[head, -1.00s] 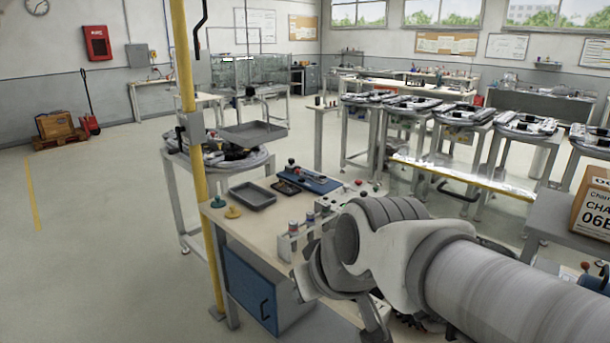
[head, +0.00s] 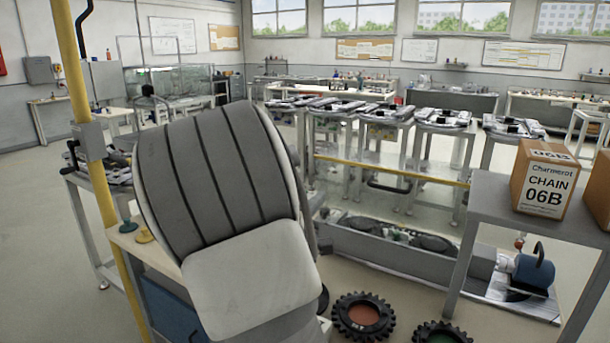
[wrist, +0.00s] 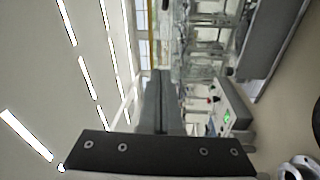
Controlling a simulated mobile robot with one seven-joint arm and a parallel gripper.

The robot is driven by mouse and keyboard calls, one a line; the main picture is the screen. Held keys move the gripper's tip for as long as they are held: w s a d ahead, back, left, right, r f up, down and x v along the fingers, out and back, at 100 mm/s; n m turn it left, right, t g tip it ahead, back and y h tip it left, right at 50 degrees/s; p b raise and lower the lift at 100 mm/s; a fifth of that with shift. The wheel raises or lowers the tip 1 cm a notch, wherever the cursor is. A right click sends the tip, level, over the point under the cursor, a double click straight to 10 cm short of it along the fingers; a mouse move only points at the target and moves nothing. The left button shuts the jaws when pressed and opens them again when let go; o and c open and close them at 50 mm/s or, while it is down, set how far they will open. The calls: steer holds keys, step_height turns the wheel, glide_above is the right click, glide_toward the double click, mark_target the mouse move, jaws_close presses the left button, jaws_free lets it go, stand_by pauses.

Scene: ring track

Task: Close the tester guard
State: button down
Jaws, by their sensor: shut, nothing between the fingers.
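The tester guard looks like a clear panel with a yellow edge bar (head: 400,173) and a dark handle (head: 388,187), in the middle of the head view. Its yellow edge stands well above the grey tester trough (head: 385,258), so the guard appears raised. Dark chain parts show inside the trough. My gripper (wrist: 160,100) is shut and empty in the wrist view, its grey fingers together. In the head view my large arm link hides the gripper, and I cannot tell its distance from the guard.
A blue motor (head: 533,272) sits at the trough's right end. A grey table (head: 500,205) with a chain carton (head: 546,180) stands at right. Toothed wheels (head: 363,315) lie in front. A yellow post (head: 82,130) rises at left. A control box with a green light (wrist: 228,118) shows in the wrist view.

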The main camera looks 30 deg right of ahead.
steer(key=h, duration=0.2)
steer(key=b, duration=0.2)
glide_toward(352, 163)
steer(key=shift+g, duration=0.4)
steer(key=x, duration=0.6)
steer(key=shift+w+d+r, duration=0.15)
steer(key=shift+w+d, duration=0.1)
steer(key=shift+w, duration=0.05)
steer(key=shift+d+r, duration=0.1)
